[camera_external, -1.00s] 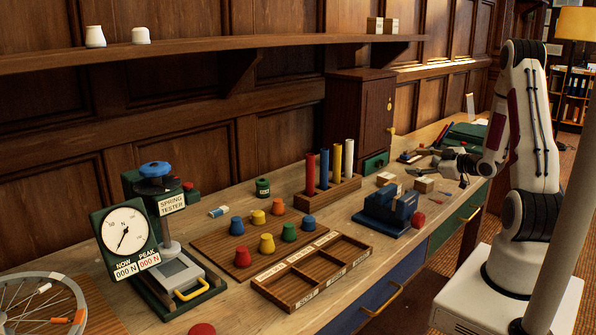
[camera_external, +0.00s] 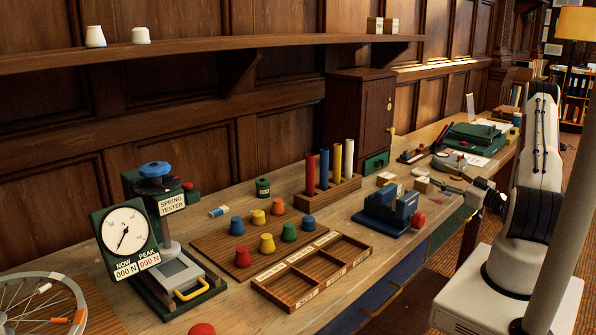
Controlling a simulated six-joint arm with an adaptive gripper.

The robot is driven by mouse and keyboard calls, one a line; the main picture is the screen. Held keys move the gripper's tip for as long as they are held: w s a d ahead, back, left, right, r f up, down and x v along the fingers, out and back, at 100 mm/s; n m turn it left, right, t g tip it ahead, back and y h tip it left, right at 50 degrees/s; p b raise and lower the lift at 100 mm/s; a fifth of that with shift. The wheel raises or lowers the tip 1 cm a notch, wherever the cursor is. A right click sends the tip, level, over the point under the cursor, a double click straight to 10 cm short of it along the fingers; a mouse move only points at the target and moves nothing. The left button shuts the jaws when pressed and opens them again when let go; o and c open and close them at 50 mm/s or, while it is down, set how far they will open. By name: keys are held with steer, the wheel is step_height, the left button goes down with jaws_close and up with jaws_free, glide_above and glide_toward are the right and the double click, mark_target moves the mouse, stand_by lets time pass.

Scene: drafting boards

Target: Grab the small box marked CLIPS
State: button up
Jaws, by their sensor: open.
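Small pale boxes show on the bench: one light wooden-coloured box (camera_external: 422,185) with a pale top lies just left of my gripper, and another (camera_external: 385,178) sits farther left by the dark cabinet. No lettering on either is readable at this size, so I cannot tell which is marked CLIPS. My gripper (camera_external: 448,183) reaches in from the right, low over the bench's right part. It is open, its fingers pointing left toward the nearer box and apparently apart from it. The fingertips are small and hard to make out.
A blue vise-like block (camera_external: 388,210) and a red ball (camera_external: 418,220) stand in front of the nearer box. A rack of coloured rods (camera_external: 328,190) is farther left. Green equipment and papers (camera_external: 475,137) lie behind my gripper. Two small boxes (camera_external: 383,26) sit on the shelf.

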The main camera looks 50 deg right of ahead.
mark_target(425, 180)
steer(key=shift+s+a+f+m+g+y, duration=0.15)
steer(key=shift+s+a+f+m+g, duration=0.2)
steer(key=shift+a+f+m, duration=0.3)
steer(key=shift+s+a+f+m+g+y, duration=0.15)
steer(key=shift+s+a+f+m, duration=0.3)
steer(key=shift+a+f, duration=0.3)
steer(key=shift+w+d, duration=0.1)
steer(key=shift+w, duration=0.1)
steer(key=shift+w+d, duration=0.15)
steer(key=shift+w, duration=1.05)
steer(key=shift+w+d, duration=0.2)
steer(key=shift+w, duration=1.1)
steer(key=shift+w+d, duration=0.15)
steer(key=shift+w, duration=1.1)
steer(key=c, duration=1.2)
